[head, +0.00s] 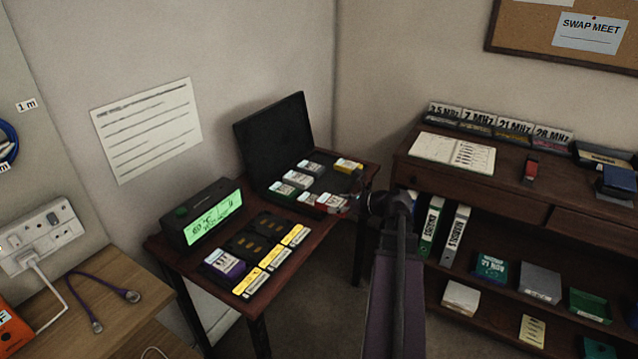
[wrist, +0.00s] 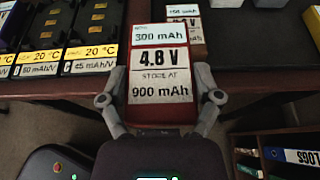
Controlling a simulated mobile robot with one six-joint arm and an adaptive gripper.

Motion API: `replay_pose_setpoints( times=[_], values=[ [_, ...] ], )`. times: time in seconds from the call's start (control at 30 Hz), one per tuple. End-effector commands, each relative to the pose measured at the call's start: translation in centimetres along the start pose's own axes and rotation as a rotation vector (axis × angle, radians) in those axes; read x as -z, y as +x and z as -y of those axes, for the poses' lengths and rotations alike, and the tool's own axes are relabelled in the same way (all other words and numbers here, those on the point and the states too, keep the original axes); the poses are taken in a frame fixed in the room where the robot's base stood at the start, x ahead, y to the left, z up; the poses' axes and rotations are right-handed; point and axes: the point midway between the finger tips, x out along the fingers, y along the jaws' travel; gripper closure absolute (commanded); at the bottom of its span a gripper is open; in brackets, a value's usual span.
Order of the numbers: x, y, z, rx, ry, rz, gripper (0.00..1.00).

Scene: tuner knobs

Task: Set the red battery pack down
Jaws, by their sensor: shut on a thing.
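The red battery pack (wrist: 158,62) has a white label reading 300 mAh, 4.8 V and store at 900 mAh. My gripper (wrist: 160,98) is shut on its near end, one finger on each side. In the head view the pack (head: 331,203) shows at the near right edge of the open black case (head: 272,140), partly hidden by my wrist. I cannot tell whether it touches the table (head: 300,232). Another labelled pack (wrist: 184,30) lies just beyond it in the wrist view.
Several packs lie in the case. To its left are a charger with several yellow-labelled bays (head: 270,257), one holding a purple pack (head: 224,266), and a green-lit display (head: 214,217). A wooden shelf desk (head: 420,175) stands right, across a floor gap.

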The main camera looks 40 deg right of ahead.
Motion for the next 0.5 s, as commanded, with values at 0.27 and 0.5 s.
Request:
replay_pose_setpoints(
  times=[0.27, 0.5],
  values=[
    [-0.7, 2.5, -2.1, 0.0, -0.001, 0.001, 0.73],
    [-0.8, 2.6, -2.1, 0.002, 0.001, 0.001, 0.73]
  ],
)
